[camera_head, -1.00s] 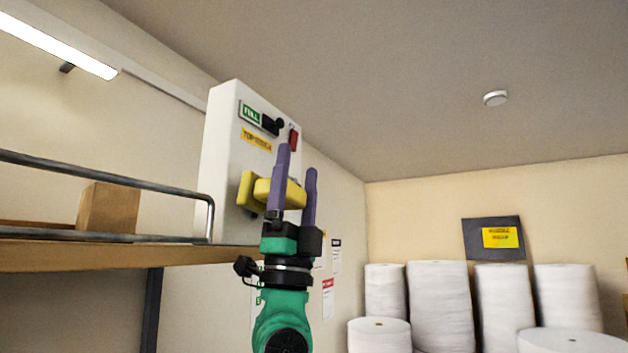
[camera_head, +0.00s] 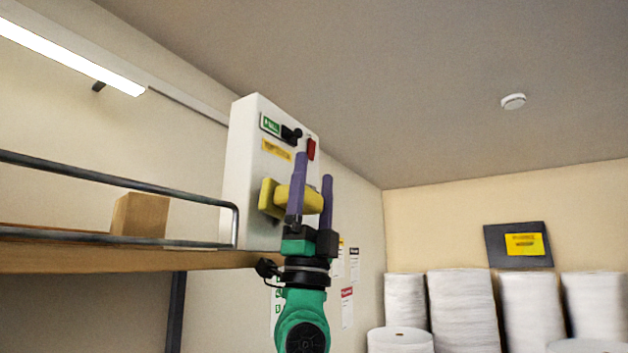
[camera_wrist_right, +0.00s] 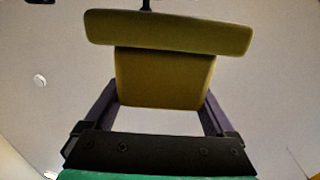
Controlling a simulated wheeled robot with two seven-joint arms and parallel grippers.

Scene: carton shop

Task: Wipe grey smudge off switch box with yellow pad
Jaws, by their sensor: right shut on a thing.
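My right gripper (camera_head: 313,185) is raised in front of the box and shut on the yellow pad (camera_head: 268,196). In the right wrist view, the pad (camera_wrist_right: 168,32) sits between the purple fingers, its wide plate beyond them. The pad's plate is close to the lower front of the box; I cannot tell whether it touches. No grey smudge can be made out; the pad and gripper hide part of the face. My left gripper is out of view.
A wooden shelf (camera_head: 100,258) with a metal rail (camera_head: 120,182) stands at the left, beside the box. A cardboard carton (camera_head: 140,214) sits on it. White rolls (camera_head: 462,312) stand at the right below a dark board (camera_head: 518,244). Space right of the gripper is clear.

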